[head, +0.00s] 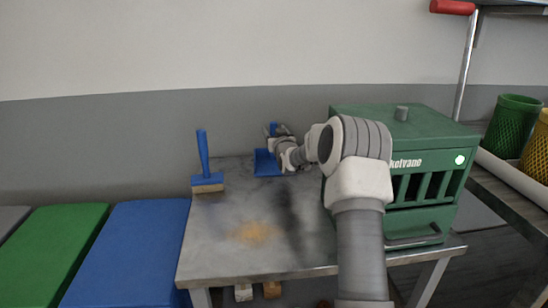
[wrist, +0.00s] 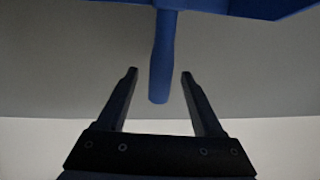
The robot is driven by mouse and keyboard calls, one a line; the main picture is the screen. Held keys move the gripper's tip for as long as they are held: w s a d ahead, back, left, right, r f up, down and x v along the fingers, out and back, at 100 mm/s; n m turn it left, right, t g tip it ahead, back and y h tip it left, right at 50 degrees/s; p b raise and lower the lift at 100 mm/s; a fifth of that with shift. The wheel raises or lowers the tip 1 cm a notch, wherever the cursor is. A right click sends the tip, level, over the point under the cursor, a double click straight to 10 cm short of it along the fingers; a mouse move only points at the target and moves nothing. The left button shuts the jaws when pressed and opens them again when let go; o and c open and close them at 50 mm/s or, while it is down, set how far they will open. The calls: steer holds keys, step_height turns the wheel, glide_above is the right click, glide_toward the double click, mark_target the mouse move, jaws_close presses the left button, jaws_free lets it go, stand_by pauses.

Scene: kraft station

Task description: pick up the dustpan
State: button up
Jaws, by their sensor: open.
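The blue dustpan (head: 263,163) stands at the back of the metal table, its handle pointing up and partly hidden by my gripper (head: 271,131). In the wrist view my gripper (wrist: 159,75) is open, with one dark finger on each side of the dustpan's blue handle (wrist: 164,55). The handle's end lies between the fingers, with a visible gap on both sides. The pan body (wrist: 235,6) shows along the top edge of the wrist view.
A blue-handled brush (head: 206,178) stands on the table (head: 215,240) to the left, near a tan patch of debris (head: 256,233). A green machine (head: 425,130) fills the table's right side. Blue (head: 130,250) and green (head: 55,250) boxes stand left of the table.

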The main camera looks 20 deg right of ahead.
steer(key=shift+w+d, duration=0.1)
steer(key=shift+w, duration=0.45)
jaws_close()
stand_by(1.1)
